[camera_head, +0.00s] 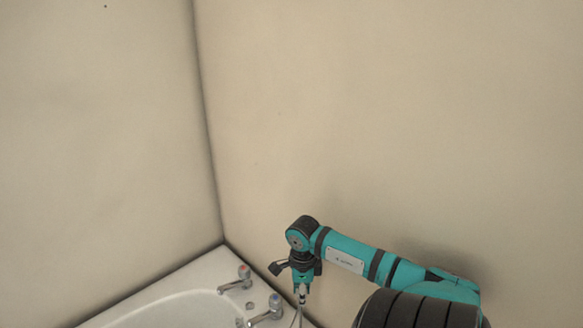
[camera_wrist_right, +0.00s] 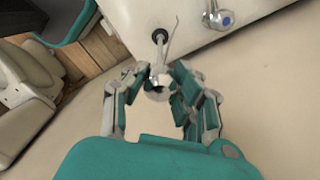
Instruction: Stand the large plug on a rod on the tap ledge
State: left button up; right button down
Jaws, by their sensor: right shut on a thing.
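The bath's white tap ledge (camera_head: 222,268) is at the bottom left of the head view. My right gripper (camera_head: 302,298) hangs fingers-down over the ledge's right end, beside the blue-marked tap (camera_head: 268,309). In the wrist view my right gripper (camera_wrist_right: 160,92) is shut on a small pale, shiny piece (camera_wrist_right: 156,82), which I take to be part of the large plug on a rod. A thin rod (camera_wrist_right: 173,38) extends beyond the fingertips. A dark round shape (camera_wrist_right: 160,36) lies by it over the white ledge; whether it touches is unclear. My left gripper is out of view.
A red-marked tap (camera_head: 240,278) stands further left on the ledge, near the corner. The blue-marked tap also shows in the wrist view (camera_wrist_right: 224,18). The bath basin (camera_head: 175,312) opens in front of the taps. Plain walls (camera_head: 380,120) rise close behind.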

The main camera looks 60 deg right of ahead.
jog(key=shift+s+d, duration=0.3)
jog(key=shift+d, duration=0.15)
jog(key=shift+s+d+f+b, duration=0.15)
jog(key=shift+d+f+b, duration=0.1)
jog(key=shift+f+b, duration=0.45)
jog(key=shift+s+d+f+b, duration=0.2)
jog(key=shift+f+b, duration=0.25)
jog(key=shift+f, duration=0.65)
jog(key=c, duration=1)
grip_release()
